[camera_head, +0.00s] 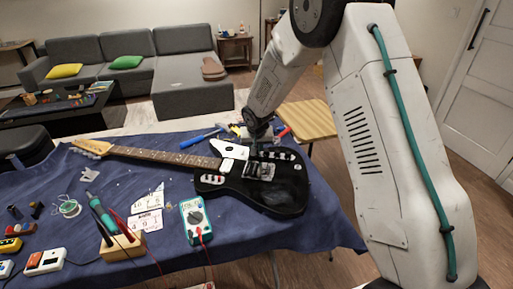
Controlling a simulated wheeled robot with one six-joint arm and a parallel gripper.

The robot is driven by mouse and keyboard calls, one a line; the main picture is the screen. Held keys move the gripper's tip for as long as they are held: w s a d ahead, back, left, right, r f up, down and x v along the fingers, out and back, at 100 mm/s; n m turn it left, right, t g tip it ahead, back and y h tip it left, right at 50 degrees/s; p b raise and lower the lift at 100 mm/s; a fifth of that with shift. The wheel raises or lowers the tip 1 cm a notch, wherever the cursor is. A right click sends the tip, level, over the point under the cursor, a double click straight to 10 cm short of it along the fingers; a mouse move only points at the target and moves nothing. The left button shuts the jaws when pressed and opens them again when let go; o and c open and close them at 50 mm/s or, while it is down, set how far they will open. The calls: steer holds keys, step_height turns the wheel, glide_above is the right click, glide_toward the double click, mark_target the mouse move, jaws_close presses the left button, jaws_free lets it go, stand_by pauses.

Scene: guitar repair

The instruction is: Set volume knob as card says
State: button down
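A black electric guitar (235,190) lies on the blue-covered table, its neck pointing left and its body at the right. Small light parts (213,179) show at the body's near left edge, and more small parts (281,155) sit along its far right side. I cannot tell which one is the volume knob or how it is set. White cards with dark print (147,222) lie left of the guitar body; the print is too small to read. My gripper (261,172) is over the middle of the guitar body, pointing down. Its fingers are too small and dark to judge, and contact is unclear.
A teal multimeter (194,218) with red leads lies near the guitar body. A wooden block holding tools (122,245) stands left of it. A solder spool (68,208) and small pedals (45,262) are at the left. Hand tools (240,130) lie behind the guitar. A wooden stool (308,117) stands beyond the table.

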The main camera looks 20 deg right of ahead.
steer(key=shift+a+m+h, duration=0.1)
steer(key=shift+m+h, duration=0.3)
steer(key=shift+m, duration=0.7)
steer(key=c, duration=1.3)
jaws_free()
steer(key=shift+o, duration=0.2)
